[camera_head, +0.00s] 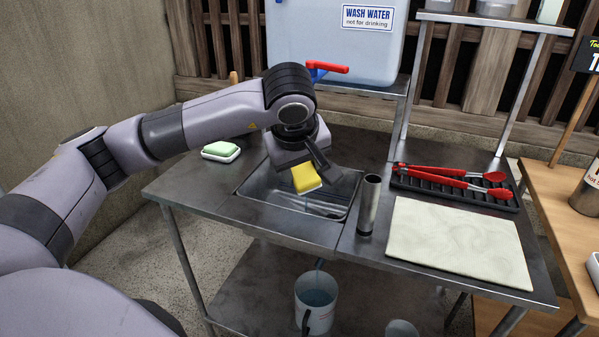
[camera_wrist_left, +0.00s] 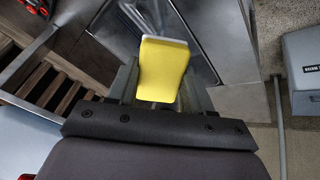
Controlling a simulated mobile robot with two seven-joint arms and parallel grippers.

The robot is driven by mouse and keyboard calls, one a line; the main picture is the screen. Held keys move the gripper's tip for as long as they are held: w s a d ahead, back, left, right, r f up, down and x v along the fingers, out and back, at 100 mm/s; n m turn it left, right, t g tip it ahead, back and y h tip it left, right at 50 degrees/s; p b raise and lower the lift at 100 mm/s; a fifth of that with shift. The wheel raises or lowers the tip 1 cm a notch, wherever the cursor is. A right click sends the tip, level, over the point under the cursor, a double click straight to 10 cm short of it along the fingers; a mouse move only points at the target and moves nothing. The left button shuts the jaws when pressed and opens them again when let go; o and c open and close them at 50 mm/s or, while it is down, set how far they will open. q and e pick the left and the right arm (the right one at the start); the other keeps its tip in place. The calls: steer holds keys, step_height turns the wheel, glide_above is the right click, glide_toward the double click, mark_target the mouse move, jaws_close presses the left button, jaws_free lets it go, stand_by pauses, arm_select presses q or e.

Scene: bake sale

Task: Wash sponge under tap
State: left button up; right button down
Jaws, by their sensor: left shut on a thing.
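My left gripper (camera_head: 308,170) is shut on a yellow sponge (camera_head: 306,178) with a pale layer along one edge. The sponge is held tilted above the metal sink basin (camera_head: 262,196); it also shows between the fingers in the left wrist view (camera_wrist_left: 163,65). The tap has a red lever (camera_head: 328,67) with a blue part below it, at the front of the wash water tank (camera_head: 300,40). My arm hides the spout, and I cannot see whether water runs. My right gripper is not in view.
A green soap bar lies on a white dish (camera_head: 221,157) left of the sink. A metal cylinder (camera_head: 369,204) stands at the sink's right edge. Red tongs (camera_head: 455,183) lie on a black rack, behind a pale mat (camera_head: 460,243). A white bucket (camera_head: 316,301) stands below.

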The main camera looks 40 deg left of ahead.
mark_target(304, 170)
arm_select(q)
steer(key=w, duration=0.1)
steer(key=w+a, duration=0.1)
steer(key=w+f, duration=0.1)
steer(key=w, duration=0.1)
steer(key=shift+a, duration=0.35)
steer(key=w+a+f, duration=0.1)
steer(key=w+a, duration=0.1)
steer(key=w, duration=0.3)
steer(key=shift+w+a, duration=0.2)
steer(key=shift+a, duration=0.05)
steer(key=shift+s+d, duration=0.55)
steer(key=shift+s, duration=0.7)
steer(key=shift+s+d, duration=0.55)
steer(key=shift+s, duration=0.65)
steer(key=shift+s+d, duration=0.55)
steer(key=shift+s, duration=0.7)
